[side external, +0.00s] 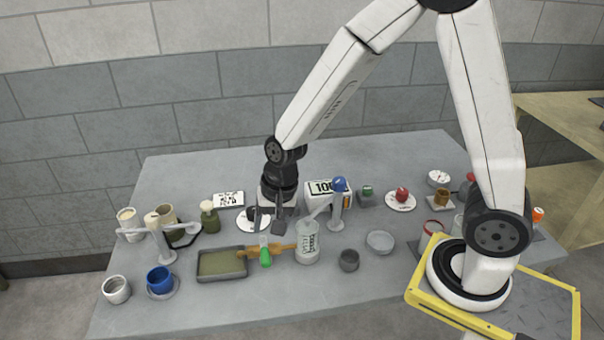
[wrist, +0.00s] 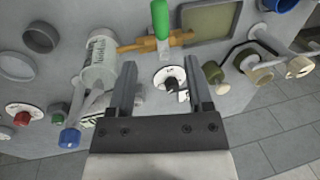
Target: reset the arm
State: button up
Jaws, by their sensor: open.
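My gripper (side external: 273,225) hangs pointing down over the middle of the grey table (side external: 330,285). In the wrist view my gripper (wrist: 161,75) is open, and nothing is held between its two fingers. A white round dial with a black knob (wrist: 170,80) shows between the fingers, below them. The same dial (side external: 247,222) is partly hidden behind my gripper in the side view. A brass valve with a green handle (side external: 266,257) stands just in front of my gripper. It also shows above the fingertips in the wrist view (wrist: 160,22).
A clear labelled cylinder (side external: 307,243) and a blue-topped post (side external: 338,205) stand close right of my gripper. A shallow tray (side external: 222,264) lies to the left. Cups, including a blue one (side external: 160,281), crowd the left end. A red-knobbed dial (side external: 401,197) is farther right.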

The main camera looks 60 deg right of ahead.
jog(key=s+d+r+n+t+h, duration=0.1)
jog(key=s+d+r+n, duration=0.2)
jog(key=s+d+n, duration=0.3)
jog(key=s+n, duration=0.1)
jog(key=n, duration=0.1)
jog(key=shift+s+d+r+n+h, duration=0.2)
jog(key=shift+s+d+n+h, duration=0.1)
jog(key=shift+s+d+n, duration=0.1)
dwell(1.2)
